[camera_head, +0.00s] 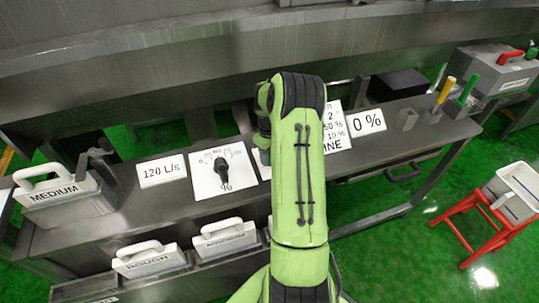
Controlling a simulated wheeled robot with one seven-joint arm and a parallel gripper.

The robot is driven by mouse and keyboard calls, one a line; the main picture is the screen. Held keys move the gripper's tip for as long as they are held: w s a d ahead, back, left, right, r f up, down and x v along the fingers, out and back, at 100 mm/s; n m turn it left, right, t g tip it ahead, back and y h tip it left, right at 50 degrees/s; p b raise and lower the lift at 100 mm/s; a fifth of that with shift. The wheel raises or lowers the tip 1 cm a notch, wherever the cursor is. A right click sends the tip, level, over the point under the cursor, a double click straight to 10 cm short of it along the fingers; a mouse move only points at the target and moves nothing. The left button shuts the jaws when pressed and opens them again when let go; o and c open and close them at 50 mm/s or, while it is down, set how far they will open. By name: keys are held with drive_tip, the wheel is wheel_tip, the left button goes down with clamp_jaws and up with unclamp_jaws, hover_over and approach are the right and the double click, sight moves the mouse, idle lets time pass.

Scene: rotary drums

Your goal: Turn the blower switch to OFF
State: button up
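No switch marked as the blower's can be read in the head view. A black rotary knob (221,166) sits on a white dial plate (209,181) with a curved scale and a % sign, on the grey bench; I cannot tell whether it belongs to the blower. A grey box (490,72) with a red handle (509,57) and a green part stands at the far right; its label is too small to read. My green arm covers the middle of the bench, and my gripper is hidden from view.
White signs read "120 L/s" (162,170) and "0 %" (367,121); another sign (335,128) is partly behind my arm. Handled blocks, including MEDIUM (62,198) and ROUGH (149,261), stand at left.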

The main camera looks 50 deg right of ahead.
clamp_jaws()
drive_tip(key=shift+s, duration=0.1)
drive_tip(key=s+n, duration=0.1)
drive_tip(key=n, duration=0.1)
drive_tip(key=d+n, duration=0.1)
drive_tip(key=n, duration=0.1)
drive_tip(key=shift+s, duration=0.4)
drive_tip(key=n, duration=0.2)
drive_tip(key=s+d+n, duration=0.1)
drive_tip(key=n, duration=0.1)
drive_tip(key=shift+s+d+b, duration=0.15)
drive_tip(key=shift+d+b, duration=0.15)
drive_tip(key=shift+b, duration=0.1)
drive_tip(key=d+n, duration=0.1)
drive_tip(key=n, duration=0.2)
drive_tip(key=s+d+n, duration=0.1)
drive_tip(key=n, duration=0.1)
drive_tip(key=shift+d+b, duration=0.3)
drive_tip(key=shift+b, duration=0.1)
drive_tip(key=shift+w+d+n+b, duration=0.15)
drive_tip(key=shift+d+n, duration=0.45)
drive_tip(key=shift+n, duration=0.65)
drive_tip(key=shift+d+n+b, duration=0.15)
drive_tip(key=shift+d+n, duration=0.4)
drive_tip(key=shift+n, duration=0.7)
